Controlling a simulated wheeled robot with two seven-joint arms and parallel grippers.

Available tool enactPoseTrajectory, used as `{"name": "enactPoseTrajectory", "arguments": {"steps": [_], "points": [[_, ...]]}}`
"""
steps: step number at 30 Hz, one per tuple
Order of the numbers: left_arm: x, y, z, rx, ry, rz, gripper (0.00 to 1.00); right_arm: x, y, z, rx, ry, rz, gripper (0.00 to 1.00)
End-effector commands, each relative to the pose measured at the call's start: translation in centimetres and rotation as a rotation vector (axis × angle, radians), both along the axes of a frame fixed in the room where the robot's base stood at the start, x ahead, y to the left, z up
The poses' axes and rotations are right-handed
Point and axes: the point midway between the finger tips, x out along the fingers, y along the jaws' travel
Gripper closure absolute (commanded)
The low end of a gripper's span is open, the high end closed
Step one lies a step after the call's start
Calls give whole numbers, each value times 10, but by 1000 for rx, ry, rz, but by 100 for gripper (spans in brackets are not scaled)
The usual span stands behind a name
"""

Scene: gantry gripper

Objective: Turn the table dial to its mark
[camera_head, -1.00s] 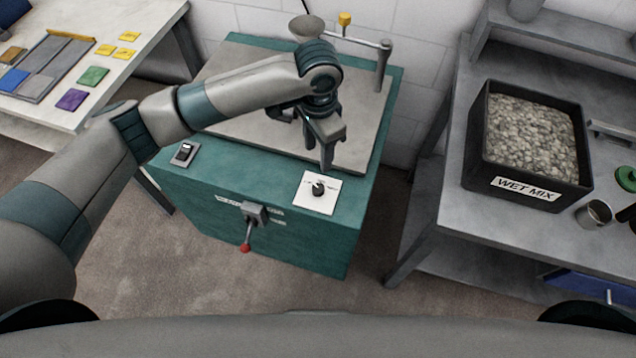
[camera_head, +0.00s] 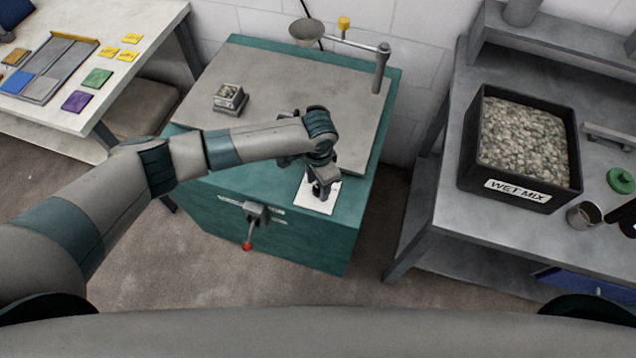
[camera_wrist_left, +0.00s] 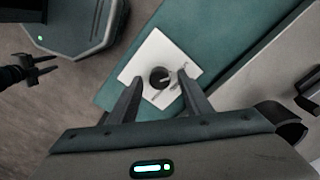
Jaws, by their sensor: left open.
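The table dial is a round black knob (camera_wrist_left: 159,77) on a white square plate (camera_wrist_left: 150,62), set in the top front edge of a green cabinet. A dark line on the plate runs from the knob toward my right finger. My left gripper (camera_wrist_left: 160,82) is open, with one finger on each side of the knob; whether they touch it I cannot tell. In the head view my left gripper (camera_head: 321,190) is over the plate (camera_head: 316,206) and hides the knob. A dark claw-like part at the left of the wrist view may be my right gripper; its state is unclear.
The green cabinet (camera_head: 290,236) has a red-tipped lever (camera_head: 248,244) on its front. A WET MIX bin (camera_head: 520,190) is on the right bench.

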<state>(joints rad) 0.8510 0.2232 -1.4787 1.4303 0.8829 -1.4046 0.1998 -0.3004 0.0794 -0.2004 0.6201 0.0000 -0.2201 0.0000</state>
Motion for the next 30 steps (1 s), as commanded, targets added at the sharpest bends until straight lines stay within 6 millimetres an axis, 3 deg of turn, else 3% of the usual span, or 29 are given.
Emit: {"name": "enactPoseTrajectory", "arguments": {"steps": [13, 18, 30], "points": [[-1, 0, -8, 0, 0, -1, 55, 1, 0, 1, 0, -1, 0, 69], [0, 0, -8, 0, 0, -1, 96, 1, 0, 1, 0, -1, 0, 69], [0, 0, -7, -1, 1, -34, 96, 1, 0, 2, 0, -1, -1, 69]]}}
